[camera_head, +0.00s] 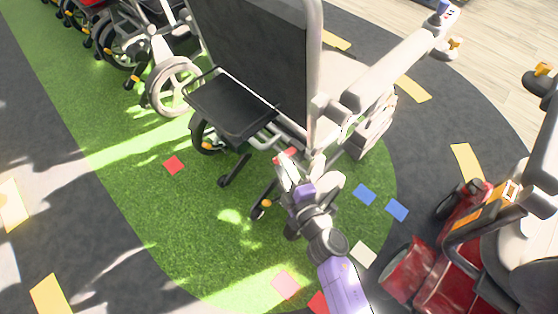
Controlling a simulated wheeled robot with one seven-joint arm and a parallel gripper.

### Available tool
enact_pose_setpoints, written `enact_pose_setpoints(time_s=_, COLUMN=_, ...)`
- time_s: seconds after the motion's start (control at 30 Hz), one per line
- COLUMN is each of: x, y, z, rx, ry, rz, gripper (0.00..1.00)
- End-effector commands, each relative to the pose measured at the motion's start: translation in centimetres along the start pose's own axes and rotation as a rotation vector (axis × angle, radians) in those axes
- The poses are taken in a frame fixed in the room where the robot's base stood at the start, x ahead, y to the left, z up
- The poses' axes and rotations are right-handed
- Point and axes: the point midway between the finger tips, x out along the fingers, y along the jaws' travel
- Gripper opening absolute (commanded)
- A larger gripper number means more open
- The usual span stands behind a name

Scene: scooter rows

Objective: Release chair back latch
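The chair (262,50) is a wheelchair seen from behind, with a dark backrest, pale frame and armrests, and a black tray-like part (232,108) low at its rear. My gripper (286,164) reaches up from the bottom of the view to the chair's lower rear frame, right of the black part. A small red part (285,154) shows at my gripper's tip. I cannot tell whether it is the latch, or whether the gripper touches it. The fingers are too small and overlapped to show whether they are open or shut.
A red scooter (455,262) stands close on the right. More wheelchairs (115,35) line the upper left. The floor is green turf (180,220) and dark paving with flat coloured squares.

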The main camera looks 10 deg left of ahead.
Motion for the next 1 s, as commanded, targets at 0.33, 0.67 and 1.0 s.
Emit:
enact_pose_setpoints(time_s=0.33, x=2.9, y=0.0, z=-0.1, rx=0.001, ry=0.001, rz=0.000, gripper=0.35)
enact_pose_setpoints(time_s=0.67, x=2.9, y=0.0, z=0.0, rx=0.002, ry=0.000, rz=0.000, gripper=0.15)
enact_pose_setpoints(time_s=1.0, x=2.9, y=0.0, z=0.0, rx=0.002, ry=0.000, rz=0.000, gripper=0.00)
